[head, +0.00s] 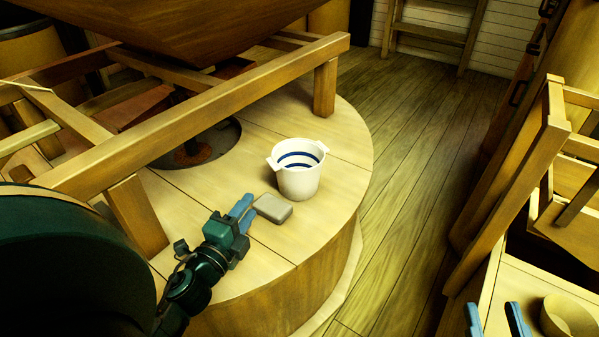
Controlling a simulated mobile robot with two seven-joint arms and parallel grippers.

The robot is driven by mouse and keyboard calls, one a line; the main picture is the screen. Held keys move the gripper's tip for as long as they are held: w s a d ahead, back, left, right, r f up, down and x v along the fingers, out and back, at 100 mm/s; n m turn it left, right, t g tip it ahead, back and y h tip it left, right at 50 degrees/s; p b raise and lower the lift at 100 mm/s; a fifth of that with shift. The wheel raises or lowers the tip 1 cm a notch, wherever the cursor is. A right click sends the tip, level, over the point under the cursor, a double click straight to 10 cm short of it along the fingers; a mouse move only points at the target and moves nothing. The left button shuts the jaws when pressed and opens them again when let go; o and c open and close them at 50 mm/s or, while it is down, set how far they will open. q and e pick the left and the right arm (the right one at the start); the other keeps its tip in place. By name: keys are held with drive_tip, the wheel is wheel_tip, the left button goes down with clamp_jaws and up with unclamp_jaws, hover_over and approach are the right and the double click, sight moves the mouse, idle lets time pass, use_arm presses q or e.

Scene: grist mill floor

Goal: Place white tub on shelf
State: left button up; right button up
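The white tub (299,180) stands upright on the round wooden platform (335,130). It has side lugs and blue bands inside, and it looks empty. My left gripper (248,209) is low over the platform, left of and nearer than the tub, apart from it. Its blue fingers look parted, with nothing seen between them. My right gripper (496,319) shows only its two blue fingertips at the bottom right, spread apart and empty, far from the tub. Which piece is the shelf is unclear; a rack with wooden rungs (432,32) stands against the back wall.
A small grey block (274,208) lies just beyond my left fingertips, in front of the tub. A wooden beam frame (210,115) crosses the platform. Plank floor (420,150) is clear to the right. A wooden frame (520,180) and a round tan bowl (568,318) are at right.

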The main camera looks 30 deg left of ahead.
sight(275, 170)
use_arm(q)
drive_tip(key=w, duration=0.4)
drive_tip(key=w+a, duration=0.1)
drive_tip(key=w, duration=0.3)
drive_tip(key=w+a, duration=0.1)
drive_tip(key=w, duration=0.3)
drive_tip(key=shift+w+p, duration=0.3)
drive_tip(key=shift+p, duration=0.05)
clamp_jaws()
